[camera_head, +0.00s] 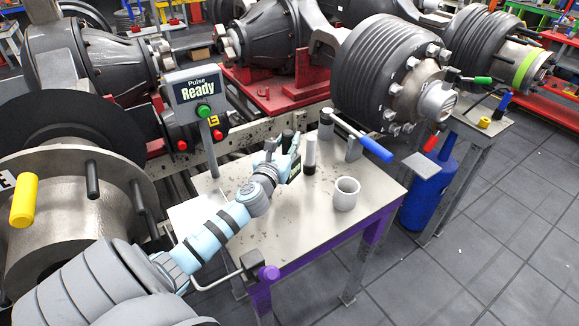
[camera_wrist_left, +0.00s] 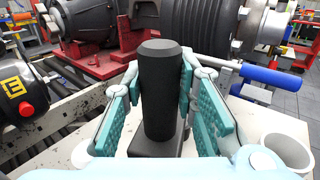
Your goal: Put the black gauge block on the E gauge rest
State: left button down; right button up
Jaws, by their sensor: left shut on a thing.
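The black gauge block, a dark upright cylinder, is between the teal finger pads of my left gripper in the left wrist view (camera_wrist_left: 160,88). My left gripper (camera_head: 290,160) is shut on it over the steel table; the block's top (camera_head: 287,137) shows above the fingers. A dark flat square piece (camera_wrist_left: 155,147) lies at the block's foot; I cannot tell whether it is part of the block or a support under it. I cannot make out which surface is the E gauge rest. My right gripper is not in view.
Right of the gripper on the table (camera_head: 250,235) stand a black-and-white cylinder (camera_head: 310,155), a grey cylinder (camera_head: 326,124) and a white cup (camera_head: 346,193). A blue-handled tool (camera_head: 375,149) lies at the back edge. The table's front is clear.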

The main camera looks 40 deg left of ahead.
pick_arm(q)
jog(key=f+b, duration=0.1)
jog(key=f, duration=0.1)
jog(key=f+b, duration=0.1)
jog(key=f, duration=0.1)
jog(key=w+f+b, duration=0.1)
jog(key=f, duration=0.1)
jog(key=shift+f, duration=0.15)
jog(key=shift+s+r, duration=0.2)
jog(key=shift+r, duration=0.1)
jog(key=shift+f, duration=0.15)
jog(key=c, duration=1.7)
grip_release()
jog(key=shift+f, duration=0.15)
jog(key=o, duration=0.4)
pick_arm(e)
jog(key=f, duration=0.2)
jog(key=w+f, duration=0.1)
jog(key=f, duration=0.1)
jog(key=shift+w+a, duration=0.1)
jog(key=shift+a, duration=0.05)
pick_arm(q)
jog(key=shift+r, duration=0.2)
